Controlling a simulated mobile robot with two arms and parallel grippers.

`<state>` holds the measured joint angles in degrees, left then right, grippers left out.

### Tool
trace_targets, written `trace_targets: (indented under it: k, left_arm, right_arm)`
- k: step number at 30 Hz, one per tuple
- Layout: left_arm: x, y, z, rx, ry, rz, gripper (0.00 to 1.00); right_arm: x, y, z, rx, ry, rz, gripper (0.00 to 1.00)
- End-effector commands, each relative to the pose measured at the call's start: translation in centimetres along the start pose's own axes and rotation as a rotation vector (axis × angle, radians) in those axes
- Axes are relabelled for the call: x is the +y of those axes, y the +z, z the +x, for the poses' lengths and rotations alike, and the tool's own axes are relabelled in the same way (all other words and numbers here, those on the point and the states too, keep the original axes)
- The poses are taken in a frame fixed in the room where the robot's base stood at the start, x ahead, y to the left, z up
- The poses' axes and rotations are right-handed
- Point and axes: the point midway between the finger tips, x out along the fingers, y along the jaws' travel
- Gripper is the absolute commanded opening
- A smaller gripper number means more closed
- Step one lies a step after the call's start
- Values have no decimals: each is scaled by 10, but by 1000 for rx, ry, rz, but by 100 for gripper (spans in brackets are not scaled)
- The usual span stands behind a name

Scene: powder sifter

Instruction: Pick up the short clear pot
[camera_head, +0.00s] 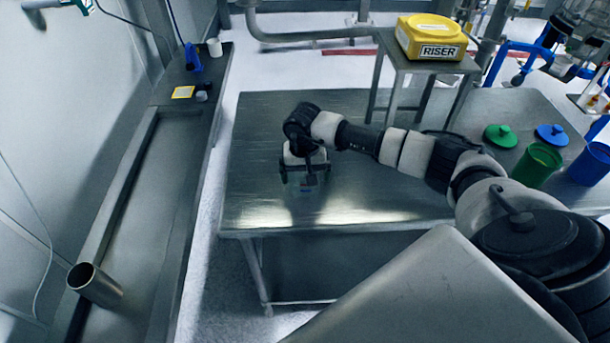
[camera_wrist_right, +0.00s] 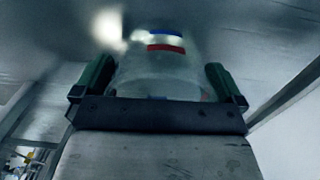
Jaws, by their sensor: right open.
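The short clear pot (camera_head: 307,187) stands on the metal table (camera_head: 262,213), near its left front part. It is see-through, with a red and a blue mark, and is hard to make out in the head view. In the right wrist view the pot (camera_wrist_right: 158,68) lies between the two fingers of my right gripper (camera_wrist_right: 155,85). My right gripper (camera_head: 303,180) is open around the pot in the head view, one finger on each side. Whether the fingers touch it cannot be told. My left gripper is not in view.
A yellow RISER box (camera_head: 432,36) sits on a small raised stand (camera_head: 405,62) behind. A green cup (camera_head: 537,165), a blue cup (camera_head: 592,163), a green lid (camera_head: 501,135) and a blue lid (camera_head: 552,134) are at the right. A steel cylinder (camera_head: 95,284) is on the left bench.

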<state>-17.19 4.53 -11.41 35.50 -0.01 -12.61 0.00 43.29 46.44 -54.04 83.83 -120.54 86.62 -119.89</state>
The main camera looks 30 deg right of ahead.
Motion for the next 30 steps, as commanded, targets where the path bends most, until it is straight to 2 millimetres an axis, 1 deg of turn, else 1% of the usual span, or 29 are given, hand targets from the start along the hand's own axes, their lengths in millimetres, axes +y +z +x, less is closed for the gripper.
trace_targets:
  k: [4,10,17,22,26,28,29,30]
  left_arm:
    - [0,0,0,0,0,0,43]
    - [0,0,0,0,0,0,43]
    - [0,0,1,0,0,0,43]
    - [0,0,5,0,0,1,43]
    - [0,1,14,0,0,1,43]
    - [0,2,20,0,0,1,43]
    - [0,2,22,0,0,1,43]
    - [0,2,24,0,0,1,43]
  right_arm:
    - [0,0,0,0,0,0,100]
    - [0,0,0,0,0,0,70]
    - [0,0,-1,0,-1,0,70]
    - [0,-1,-8,1,-2,0,70]
    - [0,-1,-24,4,-3,0,70]
    - [0,-2,-38,6,-4,-1,70]
    - [6,-1,-42,4,0,1,70]
    - [17,0,-46,4,2,3,70]
